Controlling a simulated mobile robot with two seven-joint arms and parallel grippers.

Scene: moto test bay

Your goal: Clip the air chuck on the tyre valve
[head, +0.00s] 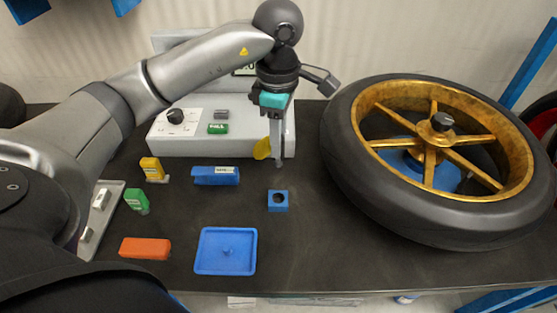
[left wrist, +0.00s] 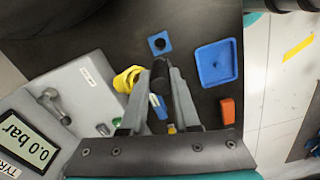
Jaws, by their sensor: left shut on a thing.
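My left gripper (head: 278,160) points down in front of the grey inflator box (head: 225,140). In the left wrist view its fingers (left wrist: 162,72) are closed on a short dark cylinder (left wrist: 159,78), which looks like the air chuck. In the head view the held piece is small and mostly hidden by the fingers. The tyre (head: 350,185) lies on the right of the bench, around a gold spoked rim (head: 485,140), apart from the gripper. I cannot make out the valve. My right gripper is not in view.
A yellow part (head: 262,149) sits at the box front, close beside the fingers. A blue block with a round hole (head: 278,208), a blue tray (head: 226,268), an orange block (head: 145,248) and a blue block (head: 203,177) lie on the dark bench. Bare bench lies between block and tyre.

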